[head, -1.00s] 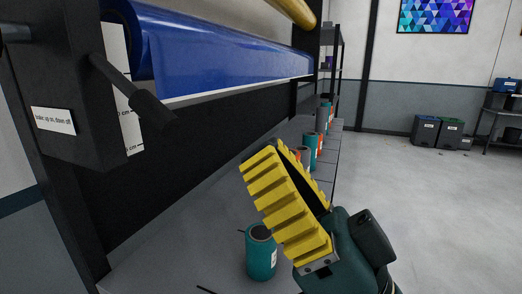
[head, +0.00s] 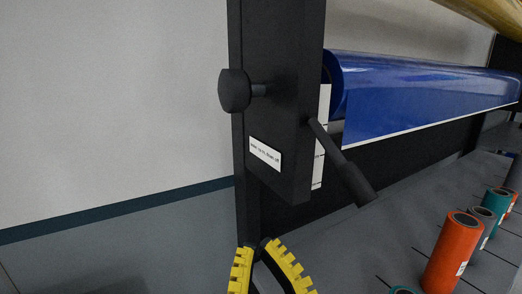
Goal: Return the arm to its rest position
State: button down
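My gripper (head: 268,256) shows at the bottom edge of the head view. Its two yellow ridged fingers are apart, with nothing visible between them. The lower part of the gripper and the arm behind it are cut off by the frame. The gripper is in front of the base of a black rack post and below a black lever handle (head: 342,165), apart from the handle in the picture.
The black rack post (head: 290,120) has a round knob (head: 235,90) and a white label (head: 265,153). It carries a blue vinyl roll (head: 420,95). An orange roll (head: 453,252) and several others stand on the grey shelf (head: 350,245) at right. The left side is open floor and wall.

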jog(key=s+d+f+m+h, duration=0.1)
jog(key=s+d+m+h, duration=0.2)
jog(key=d+h, duration=0.4)
notch_tip(320, 180, up, 37)
jog(key=p, duration=3.7)
jog(key=shift+w+m+p, duration=0.3)
jog(key=shift+m+p, duration=0.1)
jog(key=shift+a+r, duration=0.1)
